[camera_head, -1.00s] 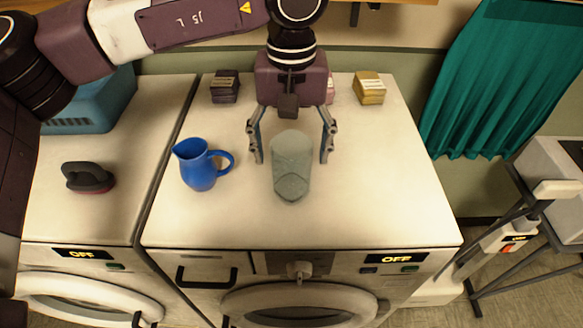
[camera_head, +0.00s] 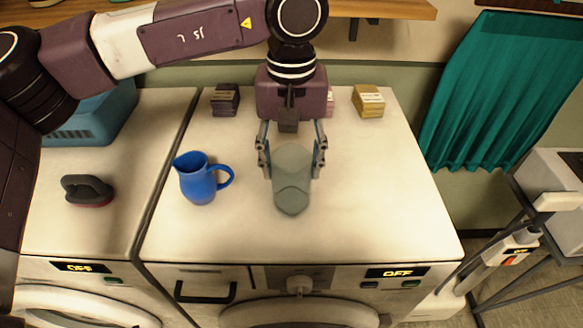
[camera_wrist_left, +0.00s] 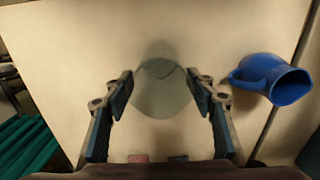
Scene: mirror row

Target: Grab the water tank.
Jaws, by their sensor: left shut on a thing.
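The water tank (camera_head: 292,180) is a grey-green translucent container on top of the middle white machine. It also shows in the left wrist view (camera_wrist_left: 160,95), between the two fingers. My left gripper (camera_head: 292,165) comes down from above with one finger on each side of the tank's far part. The fingers are shut on it; in the left wrist view the gripper (camera_wrist_left: 160,90) has the tank between its fingertips. The tank appears to rest on the machine top; I cannot tell whether it is lifted. My right gripper is not in view.
A blue jug (camera_head: 198,180) stands close to the left of the tank. A dark iron-like tool (camera_head: 88,190) and a blue basket (camera_head: 95,120) are on the left machine. Small boxes (camera_head: 368,101) stand at the back. The right and front of the top are clear.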

